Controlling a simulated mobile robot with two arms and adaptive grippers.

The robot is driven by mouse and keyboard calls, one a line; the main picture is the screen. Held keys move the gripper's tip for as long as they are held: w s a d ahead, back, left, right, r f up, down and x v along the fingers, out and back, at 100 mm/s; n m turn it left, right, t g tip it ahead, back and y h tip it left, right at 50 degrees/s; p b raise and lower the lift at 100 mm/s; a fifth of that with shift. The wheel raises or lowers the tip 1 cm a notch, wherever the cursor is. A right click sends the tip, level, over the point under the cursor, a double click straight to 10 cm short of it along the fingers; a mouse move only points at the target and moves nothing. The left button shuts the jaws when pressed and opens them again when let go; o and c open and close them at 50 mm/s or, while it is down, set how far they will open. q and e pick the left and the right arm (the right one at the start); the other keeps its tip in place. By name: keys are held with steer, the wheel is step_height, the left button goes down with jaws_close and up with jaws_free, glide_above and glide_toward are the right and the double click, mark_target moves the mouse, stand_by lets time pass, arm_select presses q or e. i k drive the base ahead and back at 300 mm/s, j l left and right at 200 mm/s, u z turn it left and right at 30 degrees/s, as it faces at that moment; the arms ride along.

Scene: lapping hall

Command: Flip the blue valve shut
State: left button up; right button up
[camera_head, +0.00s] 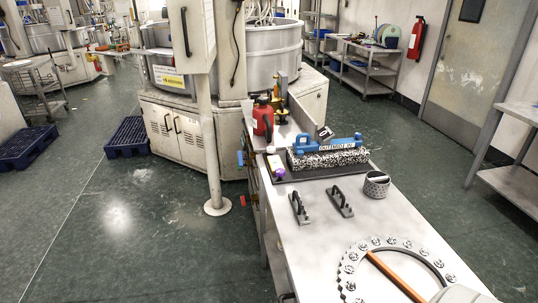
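A small blue part (240,158), which looks like the blue valve's handle, sticks out from the left side of the long bench (262,190), below its top. It is small and partly lost among other small coloured parts on that side, so I cannot tell whether the valve is open or shut. Neither of my grippers is in view, and no arm of mine can be made out near the valve.
The bench top (300,250) holds a red container (263,119), a brush with a blue handle (325,145), two dark handles (298,208), a grey cup (376,185) and a toothed ring (350,270). A pale post (210,150) stands left of the bench. Green floor (120,220) further left is clear.

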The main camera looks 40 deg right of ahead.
mark_target(240, 157)
steer(key=i+j+z, duration=0.2)
steer(key=j+z, duration=0.25)
steer(key=i+j+z, duration=0.1)
steer(key=j+z, duration=0.8)
steer(key=i+j, duration=0.4)
steer(key=i, duration=0.25)
steer(key=i+j+z, duration=0.1)
steer(key=i+j, duration=0.3)
steer(key=i, duration=0.3)
steer(key=i+j+z, duration=0.1)
steer(key=i+j, duration=0.35)
steer(key=i, duration=0.2)
